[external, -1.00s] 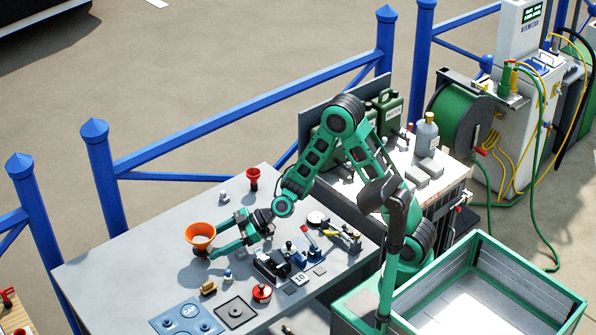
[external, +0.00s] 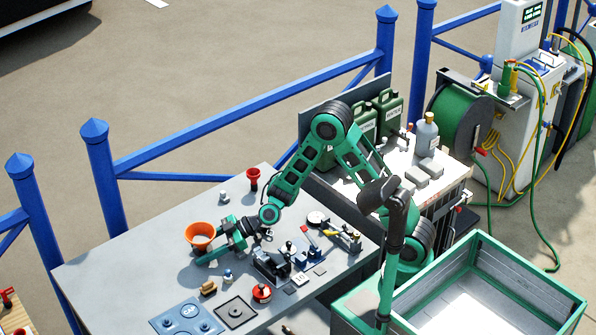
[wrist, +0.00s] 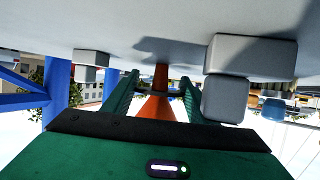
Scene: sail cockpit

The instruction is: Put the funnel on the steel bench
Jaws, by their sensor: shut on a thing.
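The orange funnel (external: 201,232) is at the left end of my gripper (external: 208,256), over the left part of the steel bench (external: 115,268). It is upright, its wide mouth facing up. In the wrist view the orange funnel (wrist: 155,105) stands between the two green fingers, which are shut on it. The bench top (wrist: 60,25) fills the upper part of that view, and the funnel's narrow end reaches close to it. I cannot tell whether it touches. The fingers hide part of the funnel's lower end in the external view.
A red funnel-shaped piece (external: 253,179) stands at the bench's back edge. The bench's left part is clear.

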